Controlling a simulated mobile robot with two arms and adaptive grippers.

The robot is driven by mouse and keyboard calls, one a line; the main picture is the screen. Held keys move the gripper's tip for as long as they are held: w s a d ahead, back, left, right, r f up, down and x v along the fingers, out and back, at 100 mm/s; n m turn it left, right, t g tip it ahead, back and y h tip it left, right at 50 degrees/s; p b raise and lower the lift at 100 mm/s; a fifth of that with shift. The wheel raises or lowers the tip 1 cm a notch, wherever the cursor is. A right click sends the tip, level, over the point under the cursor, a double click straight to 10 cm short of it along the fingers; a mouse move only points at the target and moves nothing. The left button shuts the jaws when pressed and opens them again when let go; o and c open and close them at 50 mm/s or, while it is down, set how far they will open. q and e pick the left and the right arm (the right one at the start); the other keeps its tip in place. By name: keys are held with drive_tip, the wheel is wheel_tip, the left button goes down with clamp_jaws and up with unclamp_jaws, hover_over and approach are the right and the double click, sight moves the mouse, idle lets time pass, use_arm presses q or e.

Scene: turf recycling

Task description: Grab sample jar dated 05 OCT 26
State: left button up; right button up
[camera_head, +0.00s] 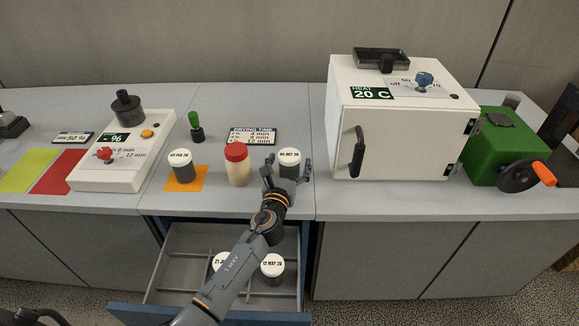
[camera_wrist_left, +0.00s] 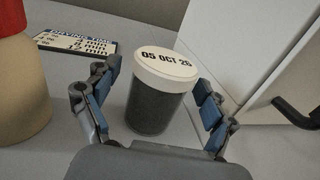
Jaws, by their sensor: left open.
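The sample jar (camera_wrist_left: 157,93) has a white lid reading 05 OCT 26 and a dark grey body. It stands upright on the counter between the fingers of my left gripper (camera_wrist_left: 152,103). The fingers are open on either side of it, with small gaps showing in the left wrist view. In the head view the jar (camera_head: 289,160) is right of a red-lidded cream jar (camera_head: 237,168), and my left gripper (camera_head: 287,178) reaches it from the front. My right gripper cannot be made out in the head view.
A white oven box (camera_head: 390,135) stands right of the jar. A drying-time sign (camera_head: 253,136) lies behind. Another dated jar (camera_head: 181,168) sits on an orange square at left. The open drawer (camera_head: 185,262) below holds two more white-lidded jars. A green crank machine (camera_head: 495,148) is far right.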

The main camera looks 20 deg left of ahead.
use_arm(q)
drive_tip(key=shift+w, duration=0.1)
drive_tip(key=c, duration=1.4)
